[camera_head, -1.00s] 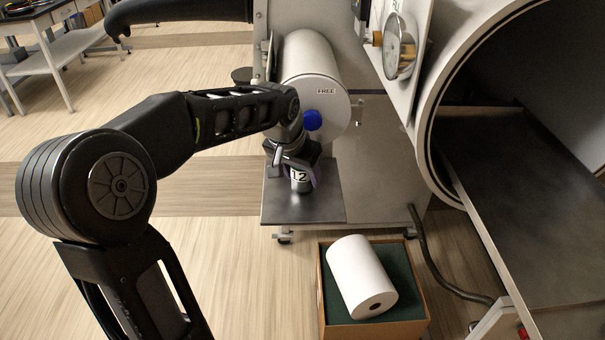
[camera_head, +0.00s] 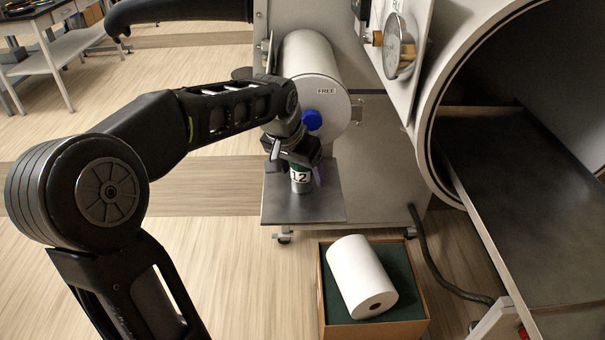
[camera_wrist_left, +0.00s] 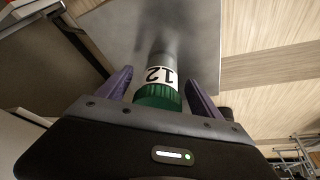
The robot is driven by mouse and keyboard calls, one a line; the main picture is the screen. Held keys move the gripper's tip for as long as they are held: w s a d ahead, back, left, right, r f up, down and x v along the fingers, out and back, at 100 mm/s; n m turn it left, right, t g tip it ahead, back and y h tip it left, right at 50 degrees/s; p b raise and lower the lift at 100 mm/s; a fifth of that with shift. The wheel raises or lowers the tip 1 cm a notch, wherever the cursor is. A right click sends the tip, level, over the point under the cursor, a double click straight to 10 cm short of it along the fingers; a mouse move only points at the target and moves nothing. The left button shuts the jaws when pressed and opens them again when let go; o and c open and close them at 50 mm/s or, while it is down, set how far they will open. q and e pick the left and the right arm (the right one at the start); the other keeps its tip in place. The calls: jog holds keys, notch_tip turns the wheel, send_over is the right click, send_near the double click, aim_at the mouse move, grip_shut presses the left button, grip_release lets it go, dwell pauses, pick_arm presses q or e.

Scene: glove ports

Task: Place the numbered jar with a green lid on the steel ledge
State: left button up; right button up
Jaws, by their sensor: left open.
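The numbered jar (camera_head: 300,180) stands upright on the steel ledge (camera_head: 272,207), below the white cylinder. Its label reads 12, and a little of its green lid shows under my gripper. In the left wrist view the jar's label (camera_wrist_left: 159,76) and green lid (camera_wrist_left: 158,97) lie between two purple fingers, with the ledge (camera_wrist_left: 195,40) beyond. My left gripper (camera_head: 305,168) is open around the top of the jar, with a gap on each side; it also shows in the left wrist view (camera_wrist_left: 158,84). My right gripper is not in view.
The white cylinder (camera_head: 308,70) marked FREE, with a blue knob (camera_head: 312,120), is close behind my gripper. A box (camera_head: 412,328) holding a white roll (camera_head: 361,275) sits on the floor below. A large round port (camera_head: 430,130) with a metal tray (camera_head: 530,200) is at right.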

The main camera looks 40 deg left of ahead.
pick_arm(q)
jog(key=v, duration=1)
jog(key=shift+s+r, duration=0.2)
jog(key=shift+d, duration=0.1)
